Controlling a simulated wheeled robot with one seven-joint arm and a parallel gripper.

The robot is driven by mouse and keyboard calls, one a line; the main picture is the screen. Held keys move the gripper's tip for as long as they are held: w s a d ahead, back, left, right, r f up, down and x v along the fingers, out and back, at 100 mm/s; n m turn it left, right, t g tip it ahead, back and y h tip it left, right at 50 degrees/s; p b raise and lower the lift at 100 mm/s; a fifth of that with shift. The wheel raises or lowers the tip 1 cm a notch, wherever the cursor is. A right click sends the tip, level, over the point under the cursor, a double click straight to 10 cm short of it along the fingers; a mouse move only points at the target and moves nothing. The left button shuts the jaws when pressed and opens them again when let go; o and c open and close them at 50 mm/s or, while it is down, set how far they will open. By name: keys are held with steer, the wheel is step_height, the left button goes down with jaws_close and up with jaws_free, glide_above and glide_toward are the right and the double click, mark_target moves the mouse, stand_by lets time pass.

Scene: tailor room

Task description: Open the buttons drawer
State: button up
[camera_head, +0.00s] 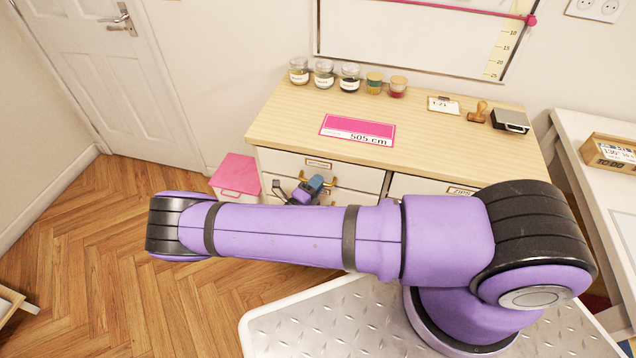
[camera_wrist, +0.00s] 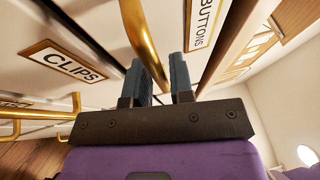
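The buttons drawer front (camera_head: 290,163) is the top left drawer of the wooden-topped cabinet and looks closed. Its "BUTTONS" label (camera_wrist: 204,22) shows in the wrist view, to the right of a brass bar handle (camera_wrist: 143,38). My gripper (camera_wrist: 156,66) is at this handle, with one dark blue finger on each side of the bar. The fingers stand apart, with a gap visible beside the bar, so no firm grip shows. In the head view my gripper (camera_head: 312,188) is at the drawer front, partly hidden behind my purple arm.
The "CLIPS" drawer label (camera_wrist: 66,62) and another brass handle (camera_wrist: 75,108) are left in the wrist view. A pink box (camera_head: 236,175) stands on the floor left of the cabinet. Jars (camera_head: 324,74) and a pink card (camera_head: 357,130) are on the cabinet top (camera_head: 270,118).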

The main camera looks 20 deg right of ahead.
steer(key=shift+w+d, duration=0.1)
steer(key=shift+d, duration=0.1)
jaws_close()
steer(key=s+a, duration=0.8)
steer(key=s, duration=0.2)
steer(key=s+a, duration=0.7)
steer(key=s, duration=0.4)
steer(key=shift+s+a, duration=0.25)
steer(key=shift+a, duration=0.1)
jaws_free()
steer(key=v, duration=1)
steer(key=shift+s+a, duration=0.2)
steer(key=shift+a, duration=0.15)
